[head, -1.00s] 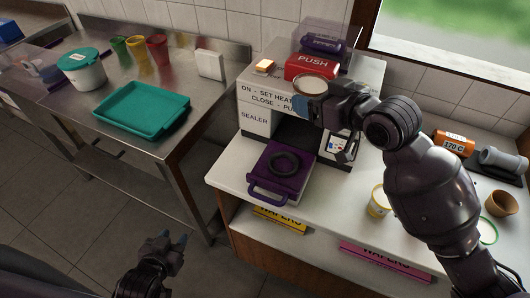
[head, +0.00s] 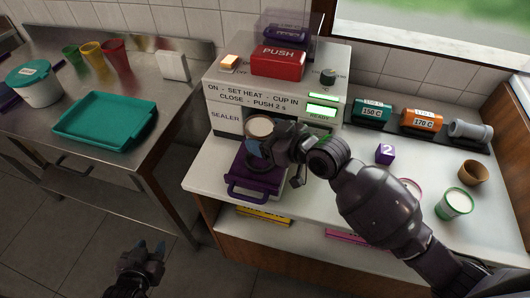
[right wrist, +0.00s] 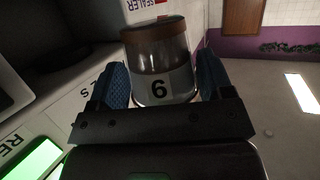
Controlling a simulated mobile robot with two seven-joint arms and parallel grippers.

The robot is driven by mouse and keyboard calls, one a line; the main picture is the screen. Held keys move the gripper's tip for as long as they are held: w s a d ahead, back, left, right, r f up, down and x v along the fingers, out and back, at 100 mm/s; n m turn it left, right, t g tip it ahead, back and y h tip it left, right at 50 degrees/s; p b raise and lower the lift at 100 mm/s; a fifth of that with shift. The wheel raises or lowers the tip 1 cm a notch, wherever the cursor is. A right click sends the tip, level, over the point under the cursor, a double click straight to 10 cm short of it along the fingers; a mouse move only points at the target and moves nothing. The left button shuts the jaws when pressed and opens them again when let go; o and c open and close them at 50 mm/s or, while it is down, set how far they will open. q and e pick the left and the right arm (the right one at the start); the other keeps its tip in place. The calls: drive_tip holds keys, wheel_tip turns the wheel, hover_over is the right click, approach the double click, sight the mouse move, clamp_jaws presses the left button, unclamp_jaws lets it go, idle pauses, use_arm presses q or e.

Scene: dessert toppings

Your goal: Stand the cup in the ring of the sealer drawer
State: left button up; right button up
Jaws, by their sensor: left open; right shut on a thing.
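My right gripper (head: 262,146) is shut on a cup (head: 260,126), holding it over the sealer drawer. The purple sealer drawer (head: 245,186) is pulled out at the front of the sealer (head: 228,115). My left gripper (head: 147,250) is open and empty, low over the floor.
The red PUSH block (head: 278,62) is on top of the sealer. To the right stand 150 C and 170 C blocks (head: 371,113), a purple cube (head: 385,153), a green-rimmed cup (head: 455,203) and a brown cup (head: 473,172). A teal tray (head: 66,140) is on the steel table.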

drive_tip(key=shift+f, duration=3.25)
drive_tip(key=shift+f+b, duration=0.15)
drive_tip(key=shift+b, duration=0.15)
drive_tip(key=o, duration=1)
drive_tip(key=v, duration=1.2)
drive_tip(key=shift+r, duration=0.2)
drive_tip(key=shift+f, duration=0.1)
